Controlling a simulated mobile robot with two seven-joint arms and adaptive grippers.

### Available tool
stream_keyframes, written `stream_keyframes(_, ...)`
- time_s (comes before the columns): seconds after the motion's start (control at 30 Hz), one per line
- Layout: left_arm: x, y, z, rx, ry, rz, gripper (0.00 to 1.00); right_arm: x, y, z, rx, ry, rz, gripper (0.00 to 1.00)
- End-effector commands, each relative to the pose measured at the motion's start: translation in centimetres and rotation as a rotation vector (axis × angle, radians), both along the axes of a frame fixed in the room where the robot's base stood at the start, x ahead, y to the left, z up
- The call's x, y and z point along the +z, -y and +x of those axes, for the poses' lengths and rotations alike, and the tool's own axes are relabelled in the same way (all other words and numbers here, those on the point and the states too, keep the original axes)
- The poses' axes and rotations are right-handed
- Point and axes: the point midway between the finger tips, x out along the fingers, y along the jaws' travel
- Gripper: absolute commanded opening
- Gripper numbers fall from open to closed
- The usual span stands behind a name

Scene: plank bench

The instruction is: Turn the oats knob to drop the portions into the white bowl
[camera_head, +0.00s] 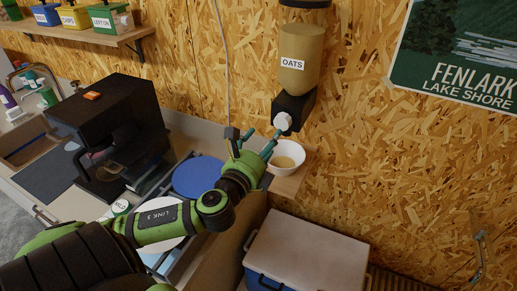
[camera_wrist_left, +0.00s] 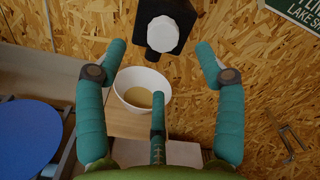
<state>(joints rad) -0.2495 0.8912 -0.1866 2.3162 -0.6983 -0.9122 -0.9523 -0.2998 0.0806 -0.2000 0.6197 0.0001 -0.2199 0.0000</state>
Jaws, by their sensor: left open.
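The oats dispenser (camera_head: 301,60) hangs on the chipboard wall, a tan container labelled OATS above a black housing. Its white knob (camera_head: 283,121) faces out from the housing; the knob also shows in the left wrist view (camera_wrist_left: 168,38). The white bowl (camera_head: 287,157) stands on a small wooden ledge below the housing and has some tan contents, clearer in the left wrist view (camera_wrist_left: 142,92). My left gripper (camera_head: 256,138) is open and empty, its fingers spread just short of the knob and in front of it. My right gripper is not in view.
A black coffee machine (camera_head: 112,130) stands on the counter at the left. A blue round lid or plate (camera_head: 197,176) lies between it and the bowl. A cooler with a pale lid (camera_head: 305,250) stands below. A shelf with colored bins (camera_head: 75,17) is at upper left.

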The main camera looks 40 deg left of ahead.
Motion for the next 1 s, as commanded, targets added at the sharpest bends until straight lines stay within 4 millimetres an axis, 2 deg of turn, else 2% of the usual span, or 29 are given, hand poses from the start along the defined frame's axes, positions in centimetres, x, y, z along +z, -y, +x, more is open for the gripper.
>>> stream_keyframes(0.1,-0.1,0.4,-1.7,-0.001,-0.001,0.0,0.69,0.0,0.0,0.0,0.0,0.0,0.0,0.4)
stream_keyframes(0.3,0.1,0.7,-3.1,0.0,0.002,-0.001,0.69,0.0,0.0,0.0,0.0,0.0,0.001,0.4)
stream_keyframes(0.9,0.1,0.7,-3.2,0.001,0.002,0.0,0.69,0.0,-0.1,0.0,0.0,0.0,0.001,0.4)
stream_keyframes(1.0,-0.8,0.5,-3.5,0.024,-0.012,-0.062,0.69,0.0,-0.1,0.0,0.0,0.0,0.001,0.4)
